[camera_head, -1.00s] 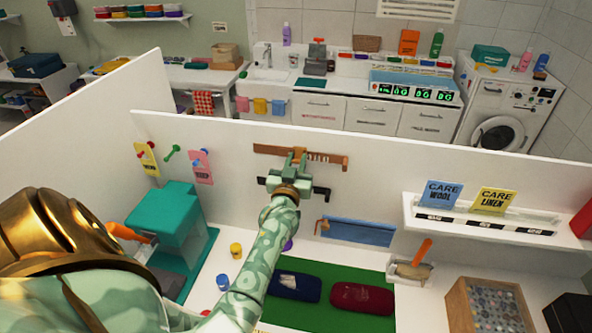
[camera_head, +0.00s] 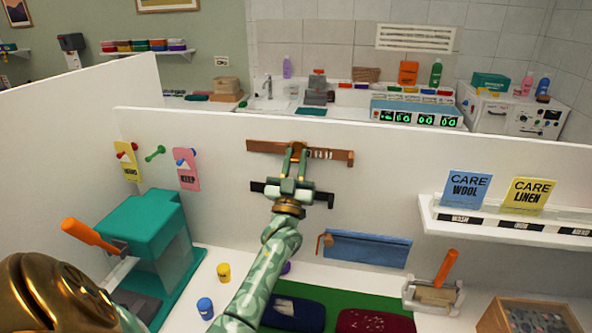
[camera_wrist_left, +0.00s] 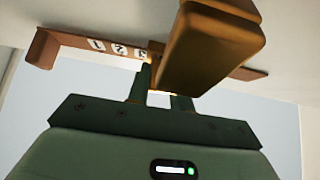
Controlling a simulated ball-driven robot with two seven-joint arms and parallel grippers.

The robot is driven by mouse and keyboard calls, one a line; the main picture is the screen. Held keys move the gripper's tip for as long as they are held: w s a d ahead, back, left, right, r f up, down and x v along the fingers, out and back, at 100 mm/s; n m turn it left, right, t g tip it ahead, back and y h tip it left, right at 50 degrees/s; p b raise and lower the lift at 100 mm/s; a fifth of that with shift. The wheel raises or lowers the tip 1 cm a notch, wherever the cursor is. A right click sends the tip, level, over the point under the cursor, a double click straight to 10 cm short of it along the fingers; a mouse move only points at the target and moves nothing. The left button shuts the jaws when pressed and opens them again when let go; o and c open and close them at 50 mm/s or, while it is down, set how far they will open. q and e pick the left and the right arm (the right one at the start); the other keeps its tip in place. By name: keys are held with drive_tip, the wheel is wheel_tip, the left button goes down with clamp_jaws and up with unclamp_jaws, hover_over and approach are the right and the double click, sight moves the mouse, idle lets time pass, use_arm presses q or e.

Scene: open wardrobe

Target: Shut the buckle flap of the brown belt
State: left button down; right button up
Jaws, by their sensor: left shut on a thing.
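The brown belt (camera_head: 330,155) runs level along the white partition wall, with white marks on its right part. The left wrist view shows its strip (camera_wrist_left: 75,46) with the numbers 1, 2 and 3. My left gripper (camera_head: 296,160) is in front of the belt, shut on a brown piece (camera_head: 297,147) that looks like the buckle flap. In the left wrist view this flap (camera_wrist_left: 212,45) is a large brown block standing out from the belt toward the camera; it hides part of the strip. My right gripper is not in view.
A black belt (camera_head: 323,198) hangs just below, partly behind my left gripper. A blue folded strip (camera_head: 365,249) is lower right. A teal press (camera_head: 155,240) with an orange handle stands left. A shelf with care cards (camera_head: 468,187) juts out at right.

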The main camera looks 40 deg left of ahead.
use_arm(q)
drive_tip(key=shift+r, duration=0.1)
drive_tip(key=c, duration=1.5)
unclamp_jaws()
drive_tip(key=shift+c, duration=0.2)
drive_tip(key=o, duration=0.3)
drive_tip(key=shift+w, duration=0.1)
drive_tip(key=b+v, duration=0.2)
drive_tip(key=v, duration=1.4)
drive_tip(key=shift+f, duration=0.25)
drive_tip(key=shift+f, duration=0.1)
